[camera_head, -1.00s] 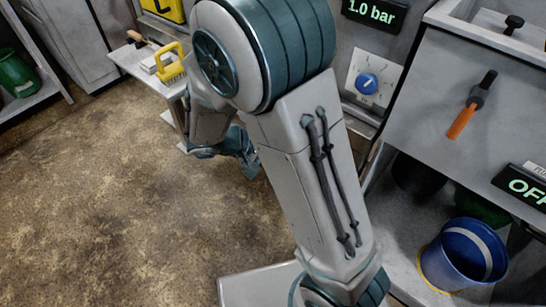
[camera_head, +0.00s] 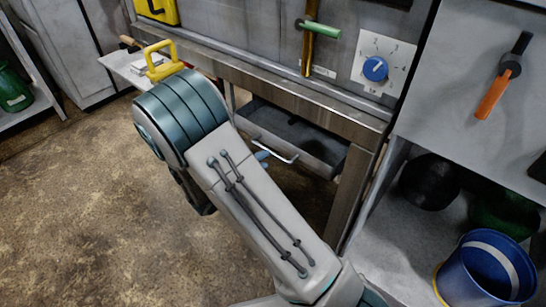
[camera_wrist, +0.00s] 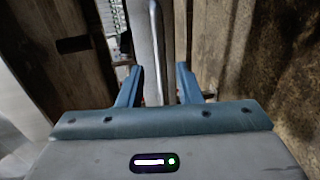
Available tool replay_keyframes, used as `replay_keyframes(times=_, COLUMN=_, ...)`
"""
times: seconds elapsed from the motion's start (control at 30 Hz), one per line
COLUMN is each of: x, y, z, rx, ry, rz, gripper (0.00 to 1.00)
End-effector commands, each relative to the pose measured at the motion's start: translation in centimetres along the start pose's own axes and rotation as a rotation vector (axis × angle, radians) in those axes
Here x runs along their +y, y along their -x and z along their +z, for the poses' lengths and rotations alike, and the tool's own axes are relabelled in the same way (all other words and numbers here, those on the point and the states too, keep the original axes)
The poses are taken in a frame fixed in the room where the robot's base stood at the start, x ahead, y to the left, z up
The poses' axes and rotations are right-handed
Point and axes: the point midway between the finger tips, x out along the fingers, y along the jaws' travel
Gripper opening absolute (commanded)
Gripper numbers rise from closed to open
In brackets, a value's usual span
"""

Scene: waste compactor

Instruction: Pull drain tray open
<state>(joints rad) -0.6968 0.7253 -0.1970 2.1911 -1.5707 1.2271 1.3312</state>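The drain tray (camera_head: 318,150) is a dark grey, shallow tray under the steel counter in the head view, with its inside partly visible. Its pale bar handle (camera_head: 275,149) is on the front. In the wrist view the handle (camera_wrist: 156,45) runs upright in the picture, between the two blue fingers. My gripper (camera_wrist: 157,86) is open, with a gap visible on both sides of the bar. In the head view my arm hides most of the gripper; only a bit of blue finger (camera_head: 262,156) shows close to the handle.
The steel counter (camera_head: 290,95) overhangs the tray, and its metal leg (camera_head: 352,200) stands to the right. A blue bucket (camera_head: 488,270) sits on the lower shelf at right. A small side table (camera_head: 125,68) with a yellow-handled item is at left. Open floor lies at left.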

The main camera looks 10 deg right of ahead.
Motion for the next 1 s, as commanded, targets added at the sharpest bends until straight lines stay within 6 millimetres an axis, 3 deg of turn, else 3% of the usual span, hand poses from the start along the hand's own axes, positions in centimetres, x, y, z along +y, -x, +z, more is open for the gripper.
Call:
replay_keyframes(times=0.1, x=-0.2, y=-2.5, z=0.1, rx=-0.004, ry=-0.001, rz=0.000, gripper=0.32)
replay_keyframes(times=0.3, x=-0.1, y=-5.1, z=0.0, rx=-0.001, ry=-0.001, rz=0.000, gripper=0.32)
replay_keyframes(times=0.7, x=0.0, y=-5.9, z=0.0, rx=0.000, ry=0.000, rz=-0.001, gripper=0.32)
replay_keyframes(times=0.73, x=0.0, y=-5.9, z=0.0, rx=0.000, ry=0.000, rz=-0.001, gripper=0.29)
replay_keyframes(times=0.83, x=0.0, y=-5.9, z=0.0, rx=0.000, ry=0.000, rz=-0.001, gripper=0.01)
replay_keyframes(times=1.0, x=0.0, y=-5.9, z=0.0, rx=0.000, ry=0.000, rz=-0.001, gripper=0.00)
